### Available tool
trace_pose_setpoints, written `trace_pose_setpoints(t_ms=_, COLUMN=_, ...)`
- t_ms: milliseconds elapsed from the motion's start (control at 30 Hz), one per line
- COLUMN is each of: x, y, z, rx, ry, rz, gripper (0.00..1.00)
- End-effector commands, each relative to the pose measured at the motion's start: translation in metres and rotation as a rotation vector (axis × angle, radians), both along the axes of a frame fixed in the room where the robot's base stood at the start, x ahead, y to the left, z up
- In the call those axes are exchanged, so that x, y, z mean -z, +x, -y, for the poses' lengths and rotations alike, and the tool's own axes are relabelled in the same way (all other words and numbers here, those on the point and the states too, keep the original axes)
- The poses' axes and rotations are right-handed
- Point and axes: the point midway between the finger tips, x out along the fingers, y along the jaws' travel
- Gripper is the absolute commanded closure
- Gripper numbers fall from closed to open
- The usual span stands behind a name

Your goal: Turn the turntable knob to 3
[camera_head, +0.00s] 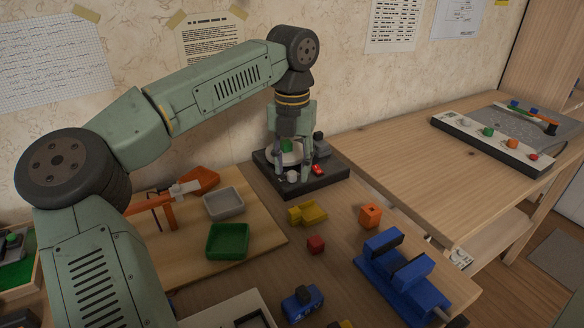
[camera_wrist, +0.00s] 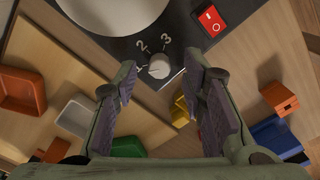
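The turntable (camera_head: 328,178) is a black square base with a pale round platter, which also shows in the wrist view (camera_wrist: 112,12). Its small grey-white knob (camera_wrist: 159,67) is at the base's edge, with white numerals 2 and 3 printed around it and another mark at its left. I cannot clearly read where the knob points. A red rocker switch (camera_wrist: 212,20) is to the knob's right. My gripper (camera_head: 292,172) is over the turntable's front part, pointing down. In the wrist view its fingers are open, one either side of the knob, with visible gaps.
A green tray (camera_head: 228,241) and a grey tray (camera_head: 223,204) are on the wooden board at left. A yellow part (camera_head: 307,214), red cube (camera_head: 316,244), orange block (camera_head: 370,215) and blue vise (camera_head: 400,275) are in front. The wall is close behind.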

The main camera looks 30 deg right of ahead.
Motion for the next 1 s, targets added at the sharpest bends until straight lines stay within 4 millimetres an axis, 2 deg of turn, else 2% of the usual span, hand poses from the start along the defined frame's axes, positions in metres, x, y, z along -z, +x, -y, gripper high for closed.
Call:
trace_pose_setpoints(t_ms=133, x=0.0095, y=0.0002, z=-0.0003, rx=-0.001, ry=0.0, rz=0.0, gripper=0.62)
trace_pose_setpoints(t_ms=400, x=0.0108, y=0.0, z=-0.0001, rx=-0.001, ry=-0.001, rz=0.001, gripper=0.62)
trace_pose_setpoints(t_ms=1000, x=0.0105, y=-0.0003, z=0.0001, rx=0.0, ry=-0.001, rz=0.0, gripper=1.0)
